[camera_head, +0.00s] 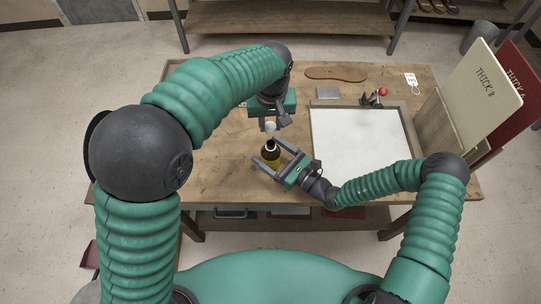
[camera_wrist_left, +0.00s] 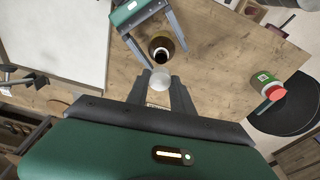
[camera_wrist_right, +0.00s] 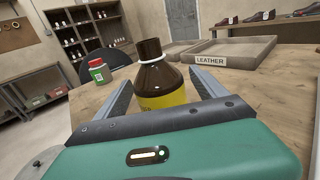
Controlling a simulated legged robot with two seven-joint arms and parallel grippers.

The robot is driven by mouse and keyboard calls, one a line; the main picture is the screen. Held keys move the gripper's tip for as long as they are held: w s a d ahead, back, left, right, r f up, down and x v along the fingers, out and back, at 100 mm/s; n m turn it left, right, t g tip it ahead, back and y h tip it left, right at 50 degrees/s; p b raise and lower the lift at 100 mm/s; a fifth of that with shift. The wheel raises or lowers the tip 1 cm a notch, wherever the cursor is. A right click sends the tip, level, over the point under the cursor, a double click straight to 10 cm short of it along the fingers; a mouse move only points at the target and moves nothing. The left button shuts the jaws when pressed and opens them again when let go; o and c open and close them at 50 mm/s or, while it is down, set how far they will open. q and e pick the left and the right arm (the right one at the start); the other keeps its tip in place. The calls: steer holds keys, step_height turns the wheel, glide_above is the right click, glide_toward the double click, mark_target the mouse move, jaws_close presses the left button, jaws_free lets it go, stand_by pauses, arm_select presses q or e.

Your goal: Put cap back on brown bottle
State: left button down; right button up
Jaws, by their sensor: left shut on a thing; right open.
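The brown bottle (camera_head: 271,151) stands upright on the wooden table with a yellow label. Its dark mouth is open in the left wrist view (camera_wrist_left: 161,47). My left gripper (camera_wrist_left: 158,76) is shut on the white cap (camera_wrist_left: 159,79), which shows as a small pale piece in the head view (camera_head: 270,127). In the head view the cap appears just beyond the bottle's top, and in the left wrist view it is beside the mouth, apart from it. My right gripper (camera_wrist_right: 160,82) is open, with its fingers on either side of the bottle's body (camera_wrist_right: 156,78); contact is unclear.
A white bottle with a red cap and green label (camera_wrist_right: 98,70) stands nearby on the table. A tray marked LEATHER (camera_wrist_right: 225,60) lies behind. A white-surfaced tray (camera_head: 360,135) lies right, with upright boards (camera_head: 485,85) beyond. A shoe sole (camera_head: 336,73) lies at the back.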

steer(key=shift+x, duration=1.15)
steer(key=shift+d, duration=0.1)
jaws_close()
